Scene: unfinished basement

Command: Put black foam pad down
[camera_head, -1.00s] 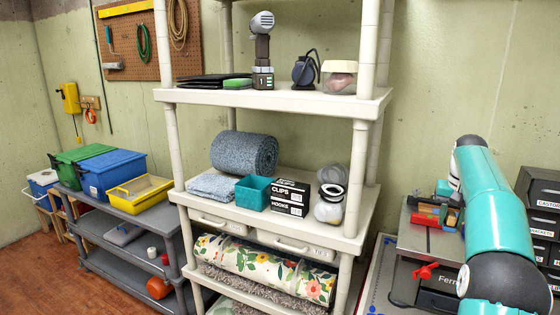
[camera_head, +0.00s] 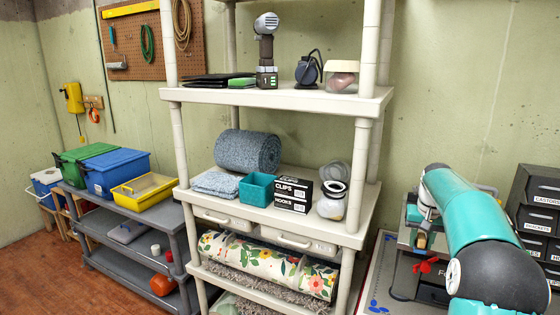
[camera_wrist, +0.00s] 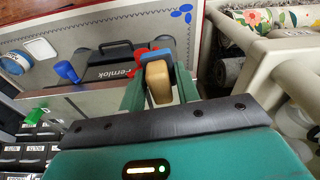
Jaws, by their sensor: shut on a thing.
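My gripper (camera_wrist: 158,92) shows in the wrist view with its two green fingers on either side of a tan, rounded block (camera_wrist: 158,83). It is shut on this block, above a grey metal surface (camera_wrist: 98,103); red and blue parts show just behind. I cannot tell whether the held piece has black foam on it, as its far side is hidden. In the head view, my arm reaches over the bench at the right and mostly hides the gripper. Flat black pads (camera_head: 205,80) lie on the upper shelf, left of a green-topped piece (camera_head: 242,82).
A cream shelf unit (camera_head: 270,101) stands left of my arm; its upper shelf also bears a drill-like tool (camera_head: 266,50), a dark blue device (camera_head: 309,69) and a clear-topped case (camera_head: 342,76). Black labelled drawers (camera_head: 540,215) stand at the right. The upper shelf's front edge is bare.

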